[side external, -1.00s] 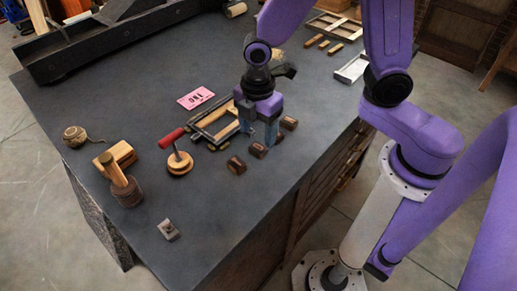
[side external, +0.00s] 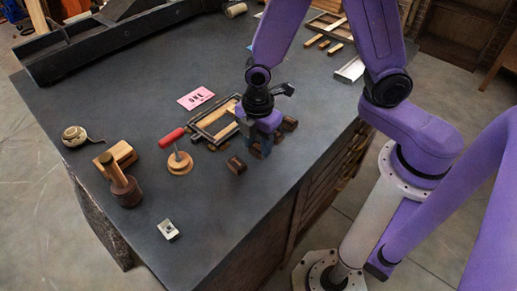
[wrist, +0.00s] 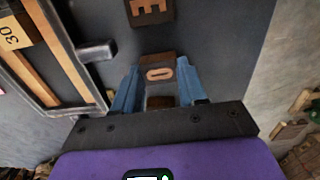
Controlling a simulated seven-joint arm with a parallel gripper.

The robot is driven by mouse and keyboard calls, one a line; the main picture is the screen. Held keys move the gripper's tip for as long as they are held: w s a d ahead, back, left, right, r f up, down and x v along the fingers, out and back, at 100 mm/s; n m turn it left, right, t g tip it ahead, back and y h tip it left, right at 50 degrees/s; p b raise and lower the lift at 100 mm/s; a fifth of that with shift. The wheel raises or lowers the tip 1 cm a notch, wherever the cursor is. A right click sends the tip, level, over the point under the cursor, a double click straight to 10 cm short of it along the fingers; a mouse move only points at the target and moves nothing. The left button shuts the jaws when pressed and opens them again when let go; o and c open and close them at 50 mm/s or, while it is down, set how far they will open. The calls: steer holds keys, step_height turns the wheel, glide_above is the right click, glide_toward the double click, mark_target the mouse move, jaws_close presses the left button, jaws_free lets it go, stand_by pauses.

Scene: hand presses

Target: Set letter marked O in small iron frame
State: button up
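The letter block marked O (wrist: 160,74) is dark brown with a pale raised O. In the wrist view it lies between the two blue fingertips of my gripper (wrist: 158,78). The fingers stand on either side of it; whether they touch it is hard to tell. In the side external view my gripper (side external: 254,145) points down at the table among the letter blocks and hides this block. The iron frame (side external: 213,145), a dark rectangle with wooden strips inside, lies just left of my gripper. Its near edge shows at left in the wrist view (wrist: 70,62).
A block marked E (wrist: 150,10) lies beyond the O. Other brown blocks (side external: 236,165) lie near my gripper. A pink card (side external: 196,98), a red-handled tool (side external: 179,160), a wooden mallet (side external: 125,190) and a small metal piece (side external: 168,230) are on the table. The front table is mostly clear.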

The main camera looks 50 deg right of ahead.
mark_target(258, 146)
steer(key=shift+r, duration=2.5)
steer(key=w+d+r, duration=0.1)
steer(key=d+r, duration=0.6)
steer(key=r, duration=0.1)
steer(key=shift+m, duration=0.3)
steer(key=w+a+f, duration=0.1)
steer(key=w+f, duration=0.1)
steer(key=w, duration=0.2)
steer(key=w+a+f, duration=0.1)
steer(key=w+f, duration=0.2)
steer(key=w, duration=0.1)
steer(key=w+a+f, duration=0.1)
steer(key=w+f, duration=0.2)
steer(key=w, duration=0.1)
steer(key=shift+w+a+f, duration=0.2)
steer(key=shift+w+f, duration=0.4)
steer(key=shift+f, duration=0.1)
steer(key=shift+w+f, duration=0.15)
steer(key=shift+f, duration=1.55)
